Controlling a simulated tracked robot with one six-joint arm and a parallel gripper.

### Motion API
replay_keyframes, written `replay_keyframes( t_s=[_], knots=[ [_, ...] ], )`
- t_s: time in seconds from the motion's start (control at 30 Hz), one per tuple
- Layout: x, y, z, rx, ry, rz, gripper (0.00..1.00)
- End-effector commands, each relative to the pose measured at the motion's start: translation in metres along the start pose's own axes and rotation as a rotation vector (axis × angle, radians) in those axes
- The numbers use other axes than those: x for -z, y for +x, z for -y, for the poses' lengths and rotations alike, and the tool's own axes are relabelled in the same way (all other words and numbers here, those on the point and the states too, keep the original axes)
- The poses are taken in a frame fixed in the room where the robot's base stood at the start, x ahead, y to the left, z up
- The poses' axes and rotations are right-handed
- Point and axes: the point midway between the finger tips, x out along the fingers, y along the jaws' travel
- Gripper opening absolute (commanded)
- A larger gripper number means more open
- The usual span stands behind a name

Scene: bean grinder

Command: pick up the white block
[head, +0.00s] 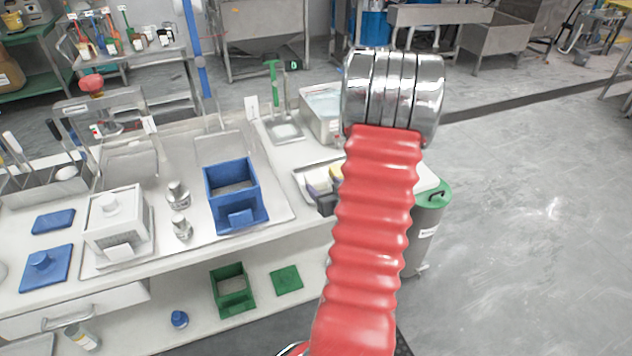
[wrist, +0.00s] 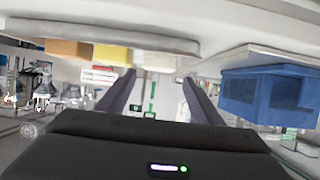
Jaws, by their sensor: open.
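My gripper (wrist: 160,88) shows in the wrist view with its two dark fingers apart and nothing between them. The wrist picture looks upside down. A pale, whitish block (wrist: 152,60) shows beside a yellow block (wrist: 112,54) near the top, beyond the fingertips; it is blurred, and I cannot tell its distance. In the head view, a white square box-like block with a round knob on top (head: 118,222) stands on the left part of the bench. I cannot tell which of these is the task's block. In the head view my gripper is hidden behind my red arm and its chrome end.
A blue open box (head: 235,195) stands mid-bench and also shows in the wrist view (wrist: 270,95). Metal weights (head: 180,195) stand near the white box. A tray (head: 305,185) sits partly behind my arm. A green-lidded bin (head: 430,215) stands right. Floor at right is clear.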

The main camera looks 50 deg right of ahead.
Motion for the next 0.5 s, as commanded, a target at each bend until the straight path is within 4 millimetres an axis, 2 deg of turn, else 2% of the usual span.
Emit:
replay_keyframes(
  t_s=[0.2,0.5],
  knots=[
    [0.000,0.029,0.000,0.001,0.000,0.000,0.60],
    [0.000,0.034,0.000,-0.001,0.001,-0.001,0.60]
  ],
)
